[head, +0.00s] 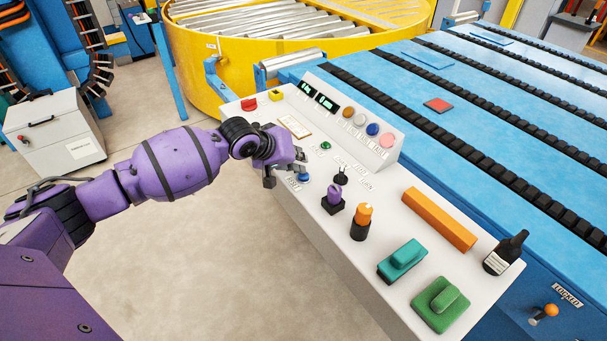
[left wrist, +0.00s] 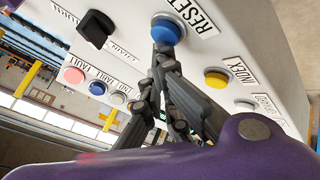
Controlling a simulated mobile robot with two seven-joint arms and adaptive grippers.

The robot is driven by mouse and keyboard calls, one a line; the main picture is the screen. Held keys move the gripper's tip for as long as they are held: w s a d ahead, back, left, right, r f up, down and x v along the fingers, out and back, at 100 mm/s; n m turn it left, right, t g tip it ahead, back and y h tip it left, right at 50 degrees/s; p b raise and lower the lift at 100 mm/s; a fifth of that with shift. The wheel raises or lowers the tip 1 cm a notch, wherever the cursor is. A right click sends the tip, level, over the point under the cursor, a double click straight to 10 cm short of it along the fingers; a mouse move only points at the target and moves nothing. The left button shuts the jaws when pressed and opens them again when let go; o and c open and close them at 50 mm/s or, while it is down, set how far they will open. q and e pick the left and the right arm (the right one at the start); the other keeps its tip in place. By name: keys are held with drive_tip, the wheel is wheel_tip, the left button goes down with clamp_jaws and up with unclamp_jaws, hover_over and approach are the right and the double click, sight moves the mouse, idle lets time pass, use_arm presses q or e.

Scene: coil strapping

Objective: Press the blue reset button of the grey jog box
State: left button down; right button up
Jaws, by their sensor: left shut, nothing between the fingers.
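The pale grey control box (head: 335,235) runs across the middle of the head view, its sloped top full of controls. The blue reset button (head: 304,177) sits near its front edge, partly behind my left gripper (head: 287,174). In the left wrist view, the round blue button (left wrist: 167,24) has the label RESET beside it. My left gripper (left wrist: 165,50) is shut and empty, with its fingertips at the button's lower edge in that view. They are touching it or very close; I cannot tell which. My right gripper is not in view.
A yellow button (left wrist: 216,78) labelled INDEX and a black selector (left wrist: 95,28) flank the reset button. A purple-topped joystick (head: 334,194) and an orange knob (head: 362,214) stand close by. Another blue button (head: 372,129) is on the raised back panel. Open floor lies in front.

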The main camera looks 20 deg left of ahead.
use_arm(q)
drive_tip(key=shift+f, duration=0.1)
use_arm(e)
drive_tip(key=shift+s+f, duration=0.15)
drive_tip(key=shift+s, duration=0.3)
use_arm(q)
drive_tip(key=shift+f, duration=0.4)
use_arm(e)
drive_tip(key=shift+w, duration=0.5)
use_arm(q)
drive_tip(key=shift+f, duration=0.1)
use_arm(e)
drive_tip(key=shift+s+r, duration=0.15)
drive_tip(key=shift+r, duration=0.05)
use_arm(q)
drive_tip(key=shift+r, duration=0.2)
drive_tip(key=shift+r+p, duration=0.4)
drive_tip(key=shift+r, duration=0.4)
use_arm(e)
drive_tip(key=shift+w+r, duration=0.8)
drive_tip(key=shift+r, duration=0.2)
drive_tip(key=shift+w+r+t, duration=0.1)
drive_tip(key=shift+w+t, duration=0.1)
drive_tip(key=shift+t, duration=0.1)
